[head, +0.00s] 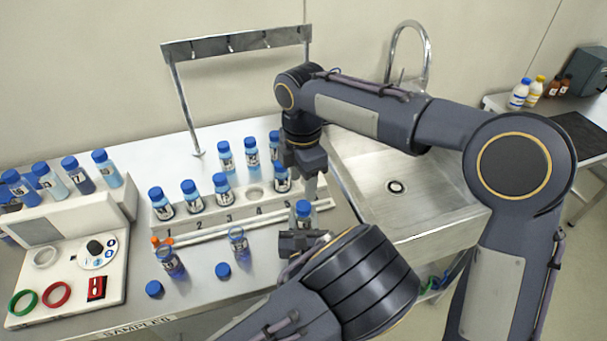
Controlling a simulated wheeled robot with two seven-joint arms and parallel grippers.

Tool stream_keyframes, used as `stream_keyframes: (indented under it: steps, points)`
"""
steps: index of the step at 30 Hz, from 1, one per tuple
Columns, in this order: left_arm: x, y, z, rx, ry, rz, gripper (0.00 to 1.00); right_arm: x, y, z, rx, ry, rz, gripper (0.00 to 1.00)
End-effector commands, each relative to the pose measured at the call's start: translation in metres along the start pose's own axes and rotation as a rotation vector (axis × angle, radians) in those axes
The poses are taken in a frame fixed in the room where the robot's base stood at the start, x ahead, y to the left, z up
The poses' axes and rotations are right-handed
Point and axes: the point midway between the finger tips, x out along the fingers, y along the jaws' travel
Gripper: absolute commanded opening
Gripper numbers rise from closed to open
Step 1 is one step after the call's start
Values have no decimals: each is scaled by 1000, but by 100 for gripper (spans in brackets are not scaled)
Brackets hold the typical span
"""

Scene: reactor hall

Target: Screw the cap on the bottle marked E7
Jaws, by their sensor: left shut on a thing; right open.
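A small bottle with a blue cap (303,210) stands upright in the middle right of the bench. My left gripper (303,238) is shut on this bottle low down, and the arm hides its base. The cap appears to sit on its neck; I cannot tell how tight it is. Its label is too small to read, so I cannot confirm E7. My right gripper (311,186) is open just above and behind the cap, pointing down. Two uncapped bottles, one at the left (171,263) and one nearer the middle (238,244), stand on the bench. Loose blue caps lie near them, one left (154,289) and one right (223,270).
A white numbered rack (183,228) holds several blue-capped bottles behind. A white rod (220,229) lies in front of it. A panel with coloured rings (56,294) stands left. A metal stand (181,105) rises behind.

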Motion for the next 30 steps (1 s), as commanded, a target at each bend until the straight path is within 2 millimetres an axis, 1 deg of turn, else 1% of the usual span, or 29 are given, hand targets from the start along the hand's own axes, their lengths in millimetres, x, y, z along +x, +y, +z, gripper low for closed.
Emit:
stream_keyframes:
  steps: [1,3,6,17,20,22,30]
  points:
    - [0,0,0,0,0,0,0,-3,0,1,-69,2,3,49]
    - [0,0,0,0,0,0,0,-6,0,2,-147,0,8,49]
    - [0,0,0,0,0,0,0,-8,0,3,-207,-1,11,49]
    - [0,0,0,0,0,0,0,-8,0,2,-223,-3,11,49]
    - [0,0,0,0,0,0,0,-1,0,2,-222,-3,10,49]
    - [0,0,0,0,0,0,0,7,0,3,-222,-3,8,49]
    - [0,0,0,0,0,0,0,49,0,2,-222,-2,7,49]
